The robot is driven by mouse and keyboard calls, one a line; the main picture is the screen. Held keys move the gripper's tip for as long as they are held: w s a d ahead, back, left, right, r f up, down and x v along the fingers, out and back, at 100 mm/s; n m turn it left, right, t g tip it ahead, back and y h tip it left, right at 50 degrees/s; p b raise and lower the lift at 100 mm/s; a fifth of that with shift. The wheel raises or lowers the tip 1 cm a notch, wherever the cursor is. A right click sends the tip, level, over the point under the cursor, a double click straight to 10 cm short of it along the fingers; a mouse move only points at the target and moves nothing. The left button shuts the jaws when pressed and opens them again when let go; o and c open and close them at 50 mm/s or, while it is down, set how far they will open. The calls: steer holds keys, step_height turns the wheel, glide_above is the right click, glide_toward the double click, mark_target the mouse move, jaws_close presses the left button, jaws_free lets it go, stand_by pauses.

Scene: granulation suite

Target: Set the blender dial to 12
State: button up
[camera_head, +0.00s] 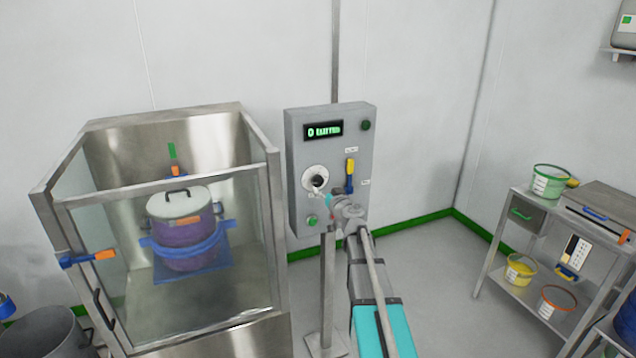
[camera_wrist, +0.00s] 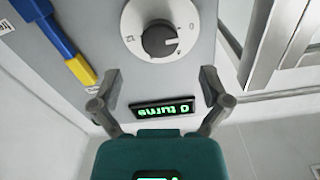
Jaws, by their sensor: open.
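The blender control panel (camera_head: 330,150) is a grey box on a post. Its dial (camera_head: 316,178) is a dark knob on a round white plate; it also shows at the top of the wrist view (camera_wrist: 159,39). Small marks ring the plate, but the knob's exact setting is hard to read. The green display (camera_head: 323,130) starts with 0; in the wrist view the display (camera_wrist: 162,108) appears upside down and reads 0 turns. My gripper (camera_wrist: 161,82) is open and empty, its fingers apart on either side below the dial, not around the knob.
A yellow and blue lever (camera_head: 349,176) and a green button (camera_head: 311,220) are close to the dial on the panel. A glass-fronted steel enclosure (camera_head: 165,225) holding a purple drum stands left. A steel shelf cart (camera_head: 560,240) is right. Open floor lies between panel and cart.

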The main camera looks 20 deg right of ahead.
mark_target(319, 182)
steer(key=w, duration=0.6)
steer(key=shift+w, duration=0.3)
steer(key=c, duration=1.1)
steer(key=shift+c, duration=0.2)
